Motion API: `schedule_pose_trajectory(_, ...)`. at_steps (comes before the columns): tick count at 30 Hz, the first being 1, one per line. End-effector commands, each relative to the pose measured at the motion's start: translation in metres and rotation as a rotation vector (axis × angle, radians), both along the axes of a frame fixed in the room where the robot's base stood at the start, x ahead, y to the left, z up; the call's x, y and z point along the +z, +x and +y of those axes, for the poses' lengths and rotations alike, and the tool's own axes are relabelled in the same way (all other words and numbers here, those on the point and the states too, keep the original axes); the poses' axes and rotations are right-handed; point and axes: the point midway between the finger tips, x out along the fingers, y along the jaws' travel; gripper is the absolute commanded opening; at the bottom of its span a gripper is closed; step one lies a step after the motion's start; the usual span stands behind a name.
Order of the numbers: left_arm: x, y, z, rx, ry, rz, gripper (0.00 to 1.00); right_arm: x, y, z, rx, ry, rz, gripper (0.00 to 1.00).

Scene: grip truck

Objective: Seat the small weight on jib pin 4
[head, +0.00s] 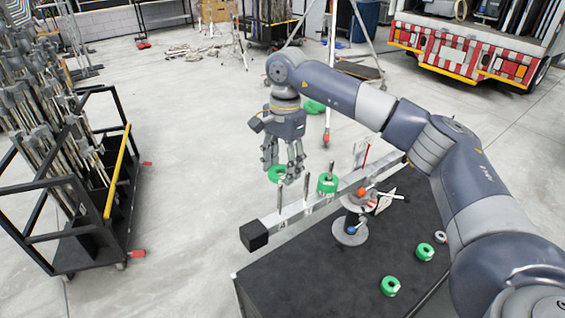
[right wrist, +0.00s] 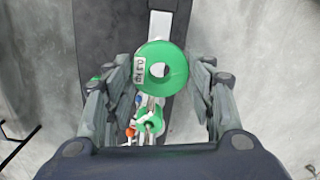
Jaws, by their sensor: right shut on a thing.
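My right gripper (head: 284,166) is above the outer part of the jib (head: 295,212), fingers pointing down. It is shut on a green ring-shaped weight (head: 277,173), which also shows between the fingers in the right wrist view (right wrist: 176,82), with a pale label on its rim. The held weight is near the top of an upright jib pin (head: 280,200); I cannot tell whether the pin enters its hole. Another bare pin (head: 307,188) stands beside it. A second green weight (head: 327,184) is around a pin farther along the jib. My left gripper is not in view.
Two green weights (head: 425,252) (head: 390,286) and a small pale ring (head: 440,237) lie on the dark table (head: 300,285). A black block (head: 254,235) caps the jib end. The crane base (head: 350,236) stands beside the jib. A rod cart (head: 95,200) is at the left.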

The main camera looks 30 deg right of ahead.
Motion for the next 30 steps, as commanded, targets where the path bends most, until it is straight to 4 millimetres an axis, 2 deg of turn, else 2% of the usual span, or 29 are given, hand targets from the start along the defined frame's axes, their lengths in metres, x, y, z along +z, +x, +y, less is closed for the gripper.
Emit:
schedule_pose_trajectory(4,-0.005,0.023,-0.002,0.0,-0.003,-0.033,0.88,-0.009,0.0,0.0,0.0,0.001,-0.002,0.17)
schedule_pose_trajectory(8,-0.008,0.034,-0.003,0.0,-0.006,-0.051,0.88,-0.015,0.0,0.001,0.0,0.001,-0.002,0.17)
schedule_pose_trajectory(20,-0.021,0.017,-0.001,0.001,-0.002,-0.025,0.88,-0.035,-0.001,0.002,0.0,0.001,-0.002,0.17)
schedule_pose_trajectory(30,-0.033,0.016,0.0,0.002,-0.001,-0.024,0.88,-0.052,-0.001,0.003,0.0,0.001,-0.002,0.17)
